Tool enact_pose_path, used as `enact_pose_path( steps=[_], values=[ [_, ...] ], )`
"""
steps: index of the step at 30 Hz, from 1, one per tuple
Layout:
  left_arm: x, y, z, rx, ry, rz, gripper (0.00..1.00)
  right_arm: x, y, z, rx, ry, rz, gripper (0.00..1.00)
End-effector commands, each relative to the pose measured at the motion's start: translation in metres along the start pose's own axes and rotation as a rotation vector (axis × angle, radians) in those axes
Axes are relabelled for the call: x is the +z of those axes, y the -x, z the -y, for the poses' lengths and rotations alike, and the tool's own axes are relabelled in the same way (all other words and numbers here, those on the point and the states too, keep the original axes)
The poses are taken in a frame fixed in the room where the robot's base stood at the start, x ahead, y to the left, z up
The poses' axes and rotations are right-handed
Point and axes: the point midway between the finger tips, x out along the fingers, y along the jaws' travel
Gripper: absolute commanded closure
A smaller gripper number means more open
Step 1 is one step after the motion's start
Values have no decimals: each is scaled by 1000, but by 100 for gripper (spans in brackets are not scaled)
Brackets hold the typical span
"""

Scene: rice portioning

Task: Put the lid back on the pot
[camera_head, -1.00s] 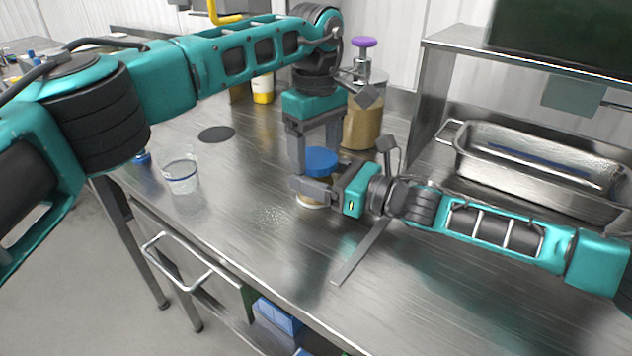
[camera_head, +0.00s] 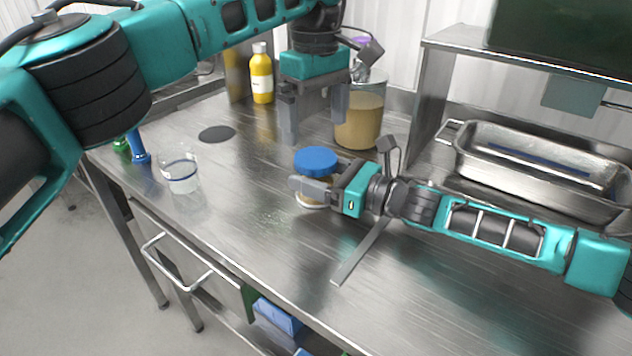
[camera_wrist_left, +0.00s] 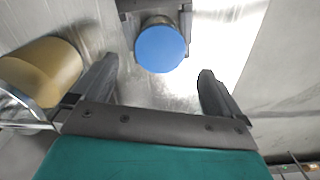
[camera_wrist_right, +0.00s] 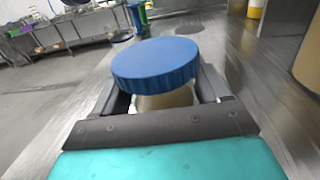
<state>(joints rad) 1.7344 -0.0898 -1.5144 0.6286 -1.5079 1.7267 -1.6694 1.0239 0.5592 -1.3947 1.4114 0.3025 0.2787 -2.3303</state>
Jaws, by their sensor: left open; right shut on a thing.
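A small pot (camera_wrist_right: 165,99) with tan contents or body stands on the steel table, with a blue lid (camera_head: 316,160) on its top. The lid also shows in the left wrist view (camera_wrist_left: 160,48) and the right wrist view (camera_wrist_right: 155,62), and it looks level. My right gripper (camera_head: 316,188) is shut on the pot's side, below the lid. My left gripper (camera_head: 315,135) is open and empty, above and behind the pot and apart from the lid. The lid hides much of the pot.
A glass beaker (camera_head: 180,172) stands at the left. A large tan-filled container (camera_head: 358,125) and a yellow bottle (camera_head: 262,78) stand behind. A steel pan (camera_head: 540,165) is at the right. The table's front-left area is clear.

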Motion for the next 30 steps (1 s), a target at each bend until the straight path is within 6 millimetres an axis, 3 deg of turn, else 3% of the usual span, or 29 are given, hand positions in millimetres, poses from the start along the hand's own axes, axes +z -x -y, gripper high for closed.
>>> enact_pose_path(
  steps=[3, 9, 24, 25, 30],
  values=[
    [0, 29, -1, 3, 2, -2, 0, 0, 0, 0, 0, 0, 0, 100],
    [0, 54, -1, 1, 1, -1, 0, 0, 0, 0, 0, 0, 0, 100],
    [0, 63, 0, 0, -1, 1, 0, 0, 0, 0, 0, -1, 0, 100],
    [0, 63, 0, 0, -1, 1, 0, 0, 0, 0, 0, 0, 0, 23],
    [0, 63, 0, 0, -1, 0, 0, 0, 0, 0, 0, 0, 0, 6]
  ],
)
